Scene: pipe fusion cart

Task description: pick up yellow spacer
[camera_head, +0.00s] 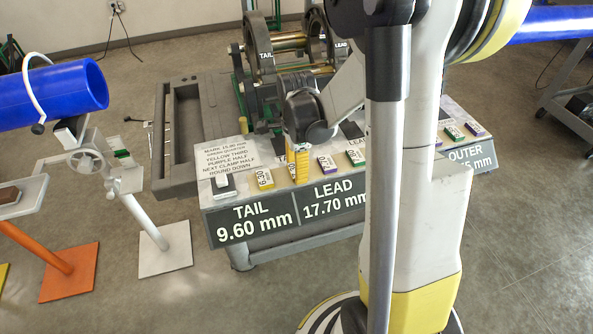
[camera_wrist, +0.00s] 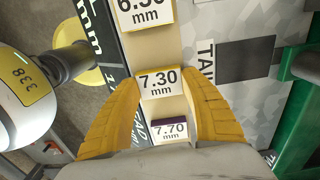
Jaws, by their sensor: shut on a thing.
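A yellow-edged spacer marked 7.30 mm (camera_wrist: 158,86) sits between my gripper's yellow fingertips in the wrist view. My gripper (camera_wrist: 162,80) is shut on it, one finger at each side. In the head view my gripper (camera_head: 299,172) points down at the row of spacers on the cart's sloped front. Its fingers largely hide the held spacer there. Another yellow-edged spacer (camera_head: 264,178) lies to its left; the wrist view shows one marked 6.50 mm (camera_wrist: 145,12). I cannot tell whether the held spacer is clear of the surface.
A purple-edged spacer (camera_head: 327,164) and a green-edged one (camera_head: 355,157) lie right of my gripper. The wrist view shows a purple-edged 7.70 mm spacer (camera_wrist: 170,130). A printed instruction card (camera_head: 226,154) lies at the left. Clamp rings (camera_head: 258,45) stand behind. A blue pipe (camera_head: 55,95) is far left.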

